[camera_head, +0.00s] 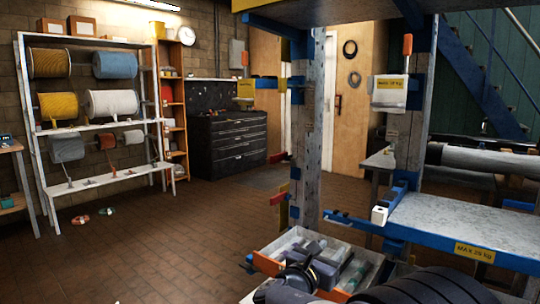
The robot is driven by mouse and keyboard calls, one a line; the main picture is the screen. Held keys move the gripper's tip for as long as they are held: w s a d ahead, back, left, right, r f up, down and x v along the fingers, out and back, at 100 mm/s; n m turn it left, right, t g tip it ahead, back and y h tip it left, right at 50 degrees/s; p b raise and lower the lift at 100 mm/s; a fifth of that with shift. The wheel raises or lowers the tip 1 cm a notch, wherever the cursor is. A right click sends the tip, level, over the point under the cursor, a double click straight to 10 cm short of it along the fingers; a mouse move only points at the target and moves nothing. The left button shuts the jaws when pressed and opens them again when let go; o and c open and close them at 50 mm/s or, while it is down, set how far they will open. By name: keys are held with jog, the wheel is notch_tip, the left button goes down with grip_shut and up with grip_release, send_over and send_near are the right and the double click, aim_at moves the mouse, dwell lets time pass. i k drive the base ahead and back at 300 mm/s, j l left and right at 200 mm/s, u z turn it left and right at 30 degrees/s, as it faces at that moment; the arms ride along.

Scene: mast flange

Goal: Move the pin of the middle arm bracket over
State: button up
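A grey upright post (305,160) and a second post (412,130) to its right carry brackets. On the right post, a pale bracket (389,95) with a yellow label holds an upright orange-handled pin (407,45). A bracket with a yellow label (245,90) reaches left from the left post, with another orange-handled pin (245,60) above it. Lower down, a blue bracket with a white end block (380,215) sits by the right post. I cannot tell which bracket is the middle one. I cannot make out my gripper's fingers anywhere.
A blue-edged shelf (470,222) juts out at right. A grey tray with orange ends (268,262) holds dark parts at the bottom; dark ribbed shapes (430,288) lie beside it. A spool rack (35,150) stands left. The brick floor (180,240) is mostly clear.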

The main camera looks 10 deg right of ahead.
aim_at(279, 157)
jog(key=i+j, duration=0.15)
jog(key=i, duration=0.8)
jog(key=i+j, duration=0.1)
jog(key=i, duration=0.8)
jog(key=i+j, duration=0.15)
jog(key=i, duration=0.8)
